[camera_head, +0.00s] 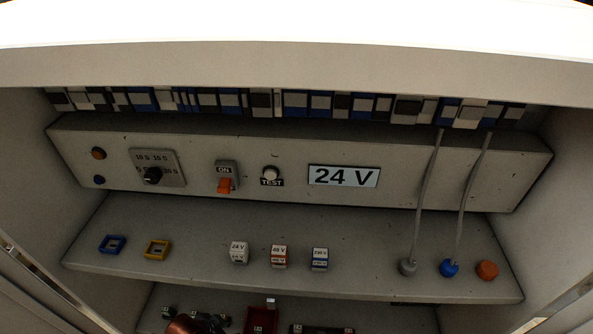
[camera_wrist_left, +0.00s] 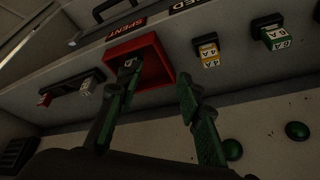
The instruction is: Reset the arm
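My left gripper (camera_wrist_left: 158,75) shows in the left wrist view with its two green fingers spread apart. No object is visible clasped between them. The fingertips are at a red tray (camera_wrist_left: 153,50) labelled SPENT; one fingertip overlaps a small dark piece with a pale marked face in the tray, and I cannot tell whether they touch. The red tray (camera_head: 262,318) also shows at the bottom of the head view. A copper and dark shape beside it on the left is cut off by the picture edge. My right gripper is in neither view.
Orange-marked (camera_wrist_left: 208,50) and green-marked (camera_wrist_left: 272,32) fuses stand right of the tray, and a dark holder (camera_wrist_left: 70,90) left. Above, a shelf (camera_head: 350,271) carries frames, voltage blocks and knobs. Two cables (camera_head: 428,185) hang before the 24 V panel (camera_head: 343,176).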

